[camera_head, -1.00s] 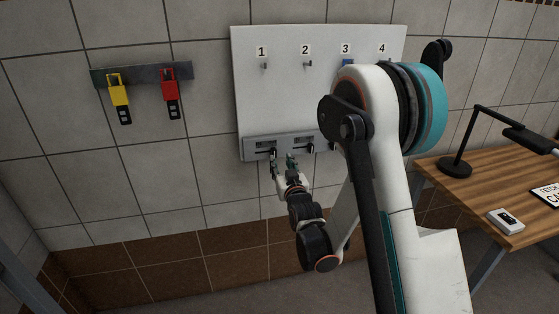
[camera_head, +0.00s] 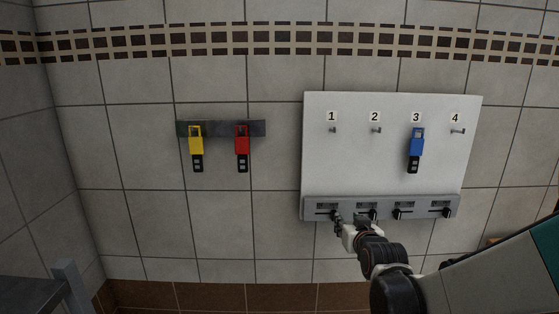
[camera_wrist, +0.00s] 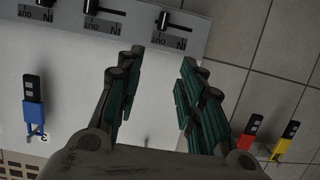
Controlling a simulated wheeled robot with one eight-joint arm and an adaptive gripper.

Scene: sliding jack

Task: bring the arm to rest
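My gripper (camera_head: 352,226) is at the lower edge of the white board, just in front of the grey slider strip near its first two sliders. In the wrist view, the two fingers of my gripper (camera_wrist: 160,85) stand apart with nothing between them. My arm comes in from the lower right in the head view. The white board (camera_head: 345,165) carries hooks numbered 1 to 4. A blue jack (camera_head: 415,150) hangs under number 3, and it shows at the left of the wrist view (camera_wrist: 34,105). The grey slider strip (camera_head: 310,208) runs along the board's bottom.
A dark rail (camera_head: 220,129) on the wall at left holds a yellow jack (camera_head: 196,145) and a red jack (camera_head: 242,145). Hooks 1, 2 and 4 are empty. A grey frame (camera_head: 70,285) stands at the lower left. The tiled wall between is clear.

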